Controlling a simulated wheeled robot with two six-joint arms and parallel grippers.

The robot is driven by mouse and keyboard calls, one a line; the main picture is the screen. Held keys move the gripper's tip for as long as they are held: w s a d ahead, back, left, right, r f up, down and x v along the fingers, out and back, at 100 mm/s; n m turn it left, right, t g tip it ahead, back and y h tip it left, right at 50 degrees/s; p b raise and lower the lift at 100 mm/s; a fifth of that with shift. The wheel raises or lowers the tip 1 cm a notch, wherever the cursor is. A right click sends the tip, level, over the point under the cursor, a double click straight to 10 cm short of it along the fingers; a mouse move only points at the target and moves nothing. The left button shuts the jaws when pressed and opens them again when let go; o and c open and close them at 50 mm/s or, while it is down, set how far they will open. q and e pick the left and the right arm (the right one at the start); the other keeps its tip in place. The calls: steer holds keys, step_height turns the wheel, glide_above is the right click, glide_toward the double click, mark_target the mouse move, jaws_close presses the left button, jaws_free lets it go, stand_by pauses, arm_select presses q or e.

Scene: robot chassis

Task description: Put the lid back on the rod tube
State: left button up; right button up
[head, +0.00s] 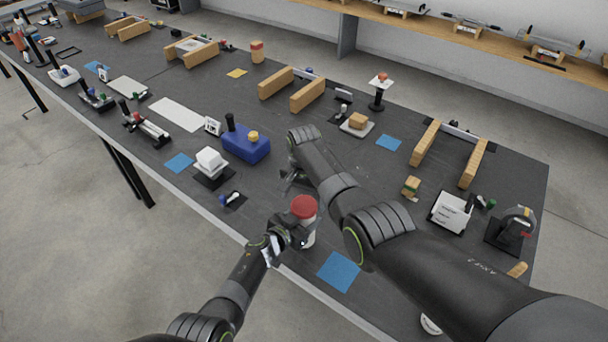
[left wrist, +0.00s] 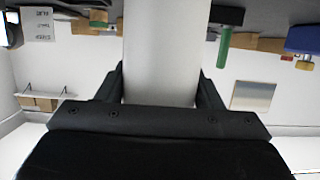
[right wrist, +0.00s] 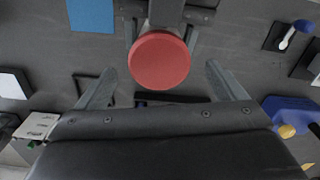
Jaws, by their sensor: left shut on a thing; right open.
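The rod tube (head: 309,236) is a white cylinder standing upright near the table's front edge. A red round lid (head: 304,207) sits at its top; whether it is fully seated cannot be told. My left gripper (head: 296,240) is shut on the tube's side, and the white wall (left wrist: 160,50) fills the space between its fingers in the left wrist view. My right gripper (head: 292,180) is open and empty, up and slightly left of the lid in the head view. In the right wrist view the red lid (right wrist: 160,61) shows between its spread fingers, and hides the tube beneath.
A blue box (head: 246,146) with a black handle and a white block on a stand (head: 210,162) lie left of the tube. A blue square (head: 338,272) lies flat to its right.

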step_height(320, 180, up, 10)
stand_by(0.4)
steer(key=shift+f, duration=0.1)
arm_select(q)
steer(key=o, duration=1.5)
steer(key=shift+s+a+r+p, duration=0.3)
steer(key=shift+s+a+p, duration=0.15)
steer(key=shift+p, duration=0.2)
steer(key=p+v, duration=0.2)
steer(key=v, duration=1.4)
steer(key=shift+f, duration=0.1)
arm_select(e)
step_height(320, 180, up, 3)
steer(key=shift+r, duration=0.15)
arm_select(q)
steer(key=shift+s, duration=0.1)
